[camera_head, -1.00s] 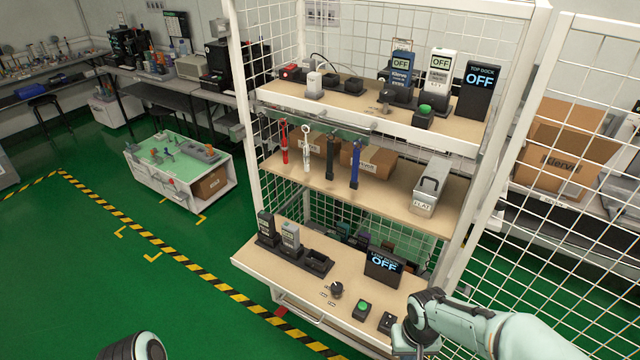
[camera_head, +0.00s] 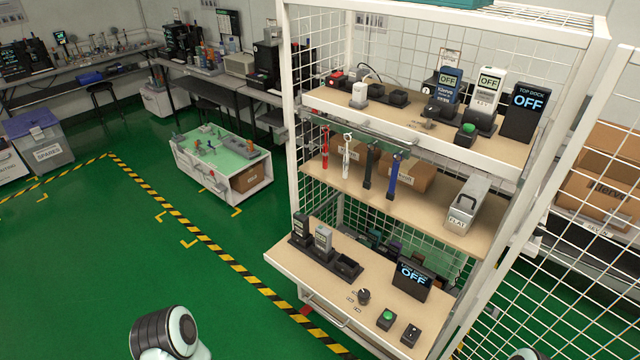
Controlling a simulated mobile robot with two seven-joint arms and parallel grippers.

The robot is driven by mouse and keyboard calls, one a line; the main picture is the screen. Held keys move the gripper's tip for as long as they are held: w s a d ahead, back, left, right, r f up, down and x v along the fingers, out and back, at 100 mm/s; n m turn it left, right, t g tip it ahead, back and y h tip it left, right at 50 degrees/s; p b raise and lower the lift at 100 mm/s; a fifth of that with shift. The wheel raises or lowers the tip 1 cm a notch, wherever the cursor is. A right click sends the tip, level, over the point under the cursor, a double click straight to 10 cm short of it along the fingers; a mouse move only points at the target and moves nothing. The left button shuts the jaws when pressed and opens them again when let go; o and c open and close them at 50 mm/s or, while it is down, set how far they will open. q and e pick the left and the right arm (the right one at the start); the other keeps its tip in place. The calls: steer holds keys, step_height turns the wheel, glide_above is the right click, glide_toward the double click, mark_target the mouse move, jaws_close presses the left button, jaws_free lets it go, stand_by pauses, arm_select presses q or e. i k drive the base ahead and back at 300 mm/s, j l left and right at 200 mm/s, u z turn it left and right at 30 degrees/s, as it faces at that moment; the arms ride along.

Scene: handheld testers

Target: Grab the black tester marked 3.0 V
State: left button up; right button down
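A black tester (camera_head: 300,229) stands upright at the left end of a dark dock on the lower shelf. A grey tester (camera_head: 323,242) stands beside it, and the dock's right slot (camera_head: 347,266) is empty. On the top shelf stand a blue tester (camera_head: 446,90) and a white tester (camera_head: 487,92), both with screens reading OFF. The voltage marks are too small to read. Only part of my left arm shows at the bottom edge, and a sliver of my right arm at the bottom right. Neither gripper is in view.
The lower shelf (camera_head: 300,264) also holds a display reading OFF (camera_head: 412,276), a knob (camera_head: 364,296), a green button (camera_head: 387,318) and a small black switch box (camera_head: 411,335). A wire-mesh panel stands at right. Green floor is open at left.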

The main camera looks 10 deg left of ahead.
mark_target(301, 221)
steer(key=i+j+z, duration=0.1)
steer(key=j, duration=0.3)
steer(key=i+j, duration=0.2)
steer(key=j, duration=0.15)
steer(key=i+j+z, duration=0.15)
steer(key=j, duration=0.25)
steer(key=i+j, duration=0.1)
steer(key=j, duration=0.3)
steer(key=z, duration=0.05)
